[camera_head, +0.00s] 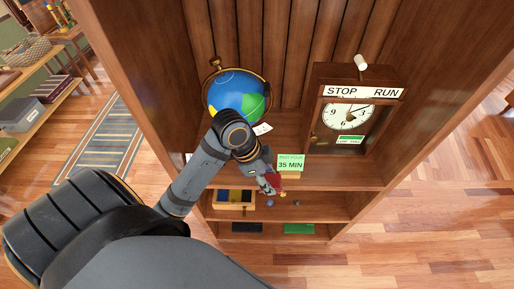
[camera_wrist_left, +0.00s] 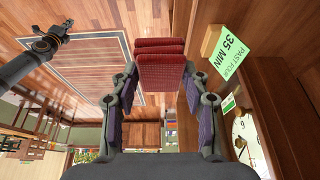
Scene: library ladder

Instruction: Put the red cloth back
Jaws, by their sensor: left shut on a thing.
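The red cloth (camera_wrist_left: 160,72) is a folded dark-red bundle between the fingers of my left gripper (camera_wrist_left: 160,85) in the left wrist view. The gripper is shut on it, one finger on each side. In the head view my left gripper (camera_head: 266,182) is at the front of the wooden cabinet, just below and left of the green card. Only a small part of the red cloth (camera_head: 274,182) shows there. A dark jointed arm, probably my right one, shows at the upper left of the left wrist view; its gripper (camera_wrist_left: 48,40) is too small to judge.
A globe (camera_head: 237,94) and a clock box (camera_head: 349,120) marked STOP and RUN stand on the cabinet's upper shelf. A green card (camera_head: 291,162) reading 35 MIN is at the shelf's front. Lower shelves hold a yellow-edged tray (camera_head: 234,206) and small balls. Floor at right is clear.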

